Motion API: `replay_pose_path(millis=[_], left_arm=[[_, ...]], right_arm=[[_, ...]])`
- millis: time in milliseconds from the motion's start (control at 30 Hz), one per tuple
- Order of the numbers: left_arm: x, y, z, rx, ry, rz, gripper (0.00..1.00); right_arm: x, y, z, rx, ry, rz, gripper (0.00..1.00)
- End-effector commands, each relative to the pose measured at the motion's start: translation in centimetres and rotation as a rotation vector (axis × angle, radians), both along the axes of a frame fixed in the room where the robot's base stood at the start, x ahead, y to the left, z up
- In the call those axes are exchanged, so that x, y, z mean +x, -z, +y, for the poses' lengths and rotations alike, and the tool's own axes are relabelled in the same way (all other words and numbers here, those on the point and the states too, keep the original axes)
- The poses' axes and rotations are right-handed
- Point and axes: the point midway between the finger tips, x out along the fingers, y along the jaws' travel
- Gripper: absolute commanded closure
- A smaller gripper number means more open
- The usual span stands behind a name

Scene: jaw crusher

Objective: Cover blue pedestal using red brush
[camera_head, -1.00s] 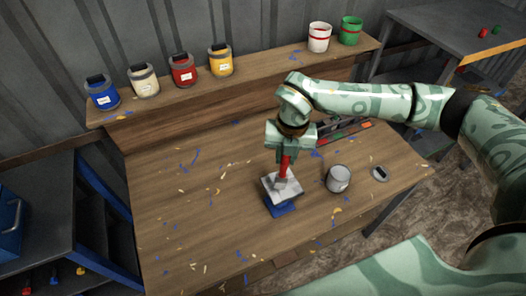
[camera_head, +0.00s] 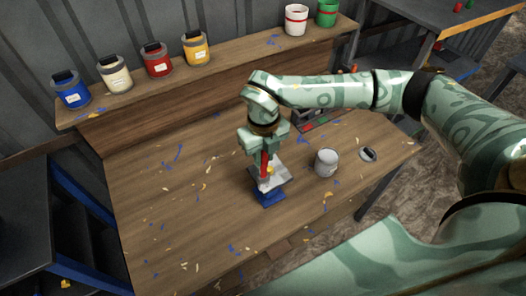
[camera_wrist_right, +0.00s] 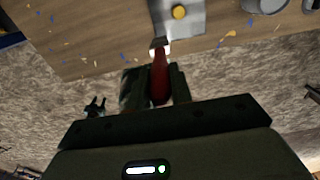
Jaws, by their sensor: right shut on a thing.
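The blue pedestal (camera_head: 268,198) stands on the wooden workbench, with a flat grey-white top (camera_head: 288,177). The top also shows in the right wrist view (camera_wrist_right: 189,27), with a small yellow round thing (camera_wrist_right: 179,12) on it. My right gripper (camera_head: 264,153) is shut on the red brush (camera_head: 264,166) and holds it handle up, above the pedestal's left near side. The brush's red handle shows between the fingers in the wrist view (camera_wrist_right: 160,75). Its head is close to the top's edge; I cannot tell whether they touch. My left gripper is not in view.
An open grey can (camera_head: 326,163) and its lid (camera_head: 368,154) stand right of the pedestal. Blue (camera_head: 72,90), cream (camera_head: 115,75), red (camera_head: 157,61), yellow (camera_head: 196,48), white (camera_head: 295,21) and green (camera_head: 326,13) cans line the back shelf. The bench's left is clear apart from paint flecks.

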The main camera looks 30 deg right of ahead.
Motion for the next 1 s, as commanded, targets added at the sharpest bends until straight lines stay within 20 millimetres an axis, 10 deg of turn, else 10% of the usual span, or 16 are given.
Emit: replay_pose_path(millis=[1000], left_arm=[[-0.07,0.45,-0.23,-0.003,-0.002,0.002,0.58]], right_arm=[[0.01,0.72,0.01,0.000,0.001,-0.001,1.00]])
